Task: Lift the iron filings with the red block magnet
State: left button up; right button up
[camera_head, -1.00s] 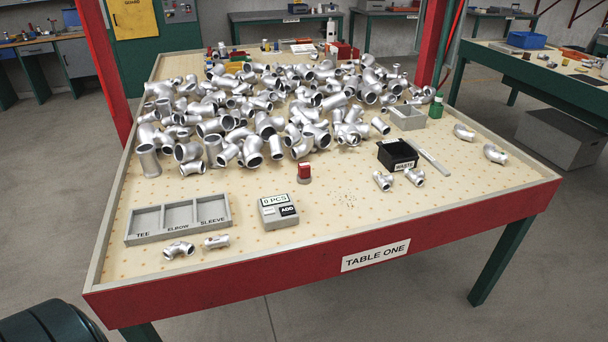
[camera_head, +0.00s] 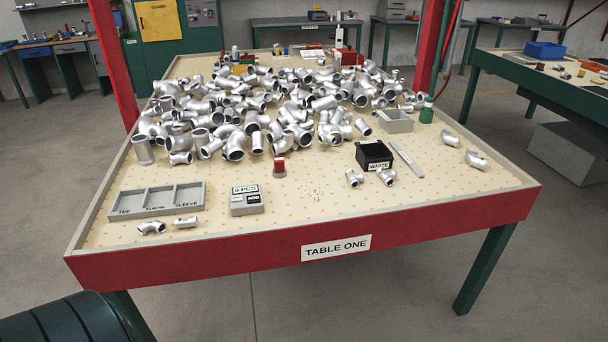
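The red block magnet (camera_head: 279,166) stands upright on the table, on a small greyish base, in front of the heap of fittings. The iron filings (camera_head: 315,195) are a faint scatter of small specks on the tabletop, to the right of and nearer than the magnet. Nothing touches the magnet or the filings. Neither of my grippers shows in the head view.
Table one (camera_head: 190,250) has a raised rim. A large heap of metal fittings (camera_head: 255,105) fills its back half. A counter (camera_head: 246,200), a sorting tray (camera_head: 157,201), a black waste bin (camera_head: 374,156) and loose fittings surround the filings. The front middle is clear.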

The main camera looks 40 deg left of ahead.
aim_at(279, 171)
jog(key=l, duration=0.25)
jog(key=u, duration=1.15)
